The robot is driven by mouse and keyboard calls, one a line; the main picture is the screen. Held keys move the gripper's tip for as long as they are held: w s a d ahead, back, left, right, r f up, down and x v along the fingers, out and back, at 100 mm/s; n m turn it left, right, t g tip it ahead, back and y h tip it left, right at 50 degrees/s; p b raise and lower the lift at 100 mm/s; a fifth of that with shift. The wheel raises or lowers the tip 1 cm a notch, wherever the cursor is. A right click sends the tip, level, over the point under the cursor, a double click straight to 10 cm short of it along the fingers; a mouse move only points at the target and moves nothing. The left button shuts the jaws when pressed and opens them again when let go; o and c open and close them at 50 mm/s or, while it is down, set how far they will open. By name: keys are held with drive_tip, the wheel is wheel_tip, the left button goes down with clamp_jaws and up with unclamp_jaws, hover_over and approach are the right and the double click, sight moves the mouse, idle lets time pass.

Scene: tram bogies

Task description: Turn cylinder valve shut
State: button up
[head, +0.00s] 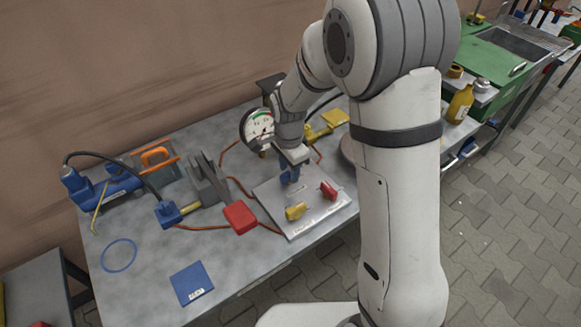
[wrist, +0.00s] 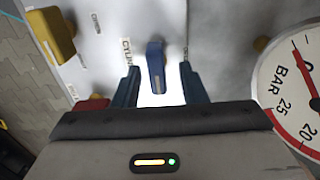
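A blue lever handle (wrist: 156,67) stands on a pale panel (wrist: 220,30), beside a partly hidden label starting "CYL". My gripper (wrist: 158,78) is open, with one dark blue finger on each side of the blue handle and a visible gap on both sides. In the head view my gripper (head: 289,178) points down over the back left of the panel (head: 306,226), and the blue handle cannot be told apart from my fingers. A yellow handle (head: 296,212) and a red handle (head: 329,191) sit on the same panel.
A round pressure gauge (wrist: 300,95) stands close to the right of my gripper. On the bench are a red block (head: 240,217), a grey clamp-like block (head: 207,183), a blue plate (head: 192,283), a blue ring (head: 119,256) and red hoses.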

sight(289, 171)
drive_tip(key=shift+r, duration=3.9)
drive_tip(key=s+d+r+n+t+p, duration=0.1)
drive_tip(key=s+d+r+n, duration=0.4)
drive_tip(key=s+d, duration=0.2)
drive_tip(key=s+d+r+n+t+p, duration=0.1)
drive_tip(key=s+d+r+n, duration=0.4)
drive_tip(key=s, duration=0.7)
drive_tip(key=d+n, duration=0.1)
drive_tip(key=d, duration=0.1)
drive_tip(key=shift+s+d+r+t, duration=0.25)
drive_tip(key=shift+d+r+t, duration=0.05)
drive_tip(key=shift+d+r, duration=0.1)
drive_tip(key=shift+a, duration=0.15)
